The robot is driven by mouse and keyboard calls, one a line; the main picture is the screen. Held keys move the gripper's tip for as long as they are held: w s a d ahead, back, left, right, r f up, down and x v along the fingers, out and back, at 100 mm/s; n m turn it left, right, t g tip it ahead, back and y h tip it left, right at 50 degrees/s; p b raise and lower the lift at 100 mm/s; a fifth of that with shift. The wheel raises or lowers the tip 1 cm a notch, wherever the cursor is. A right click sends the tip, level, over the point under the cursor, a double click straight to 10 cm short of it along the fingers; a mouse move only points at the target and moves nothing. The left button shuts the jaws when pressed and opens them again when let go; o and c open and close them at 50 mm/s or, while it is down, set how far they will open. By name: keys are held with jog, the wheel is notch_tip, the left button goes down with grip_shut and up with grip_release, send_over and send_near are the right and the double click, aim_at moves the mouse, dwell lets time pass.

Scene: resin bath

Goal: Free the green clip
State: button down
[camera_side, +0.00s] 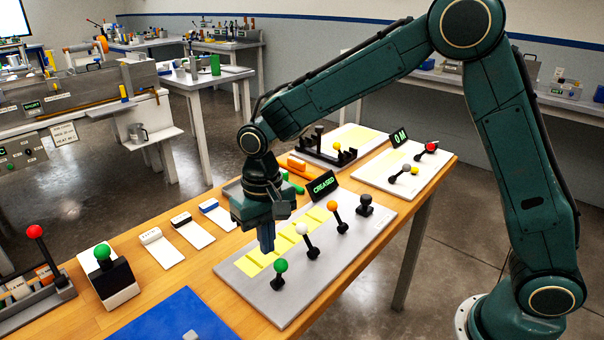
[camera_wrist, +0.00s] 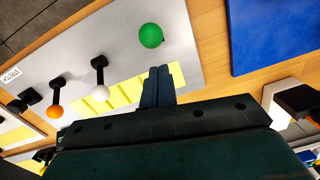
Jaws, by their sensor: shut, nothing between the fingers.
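A green-balled clip (camera_side: 280,267) with a dark stem stands at the near end of the grey board (camera_side: 290,308). In the wrist view its green ball (camera_wrist: 151,35) is just beyond my fingertips. Another green ball (camera_side: 102,252) tops a black-and-white block (camera_side: 118,284) left of the board. I cannot tell from the pictures which one is the green clip. My gripper (camera_side: 267,246) points down over the board, shut and empty, close behind and left of the board's green ball. Its blue fingers are together in the wrist view (camera_wrist: 158,72).
White-balled (camera_side: 302,229) and orange-balled (camera_side: 334,207) clips stand farther along the board beside yellow strips. A sign reading CREASED (camera_side: 323,185) stands at its far edge. A blue mat (camera_side: 175,318) lies at the front. A red-topped lever (camera_side: 36,232) rises at the left.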

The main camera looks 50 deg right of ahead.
aim_at(286, 262)
jog(key=shift+s+a+f, duration=0.1)
jog(key=shift+s, duration=0.6)
jog(key=shift+s, duration=0.2)
jog(key=shift+s+t, duration=0.85)
jog(key=shift+t, duration=0.25)
jog(key=shift+s+f, duration=0.15)
jog(key=shift+s, duration=0.8)
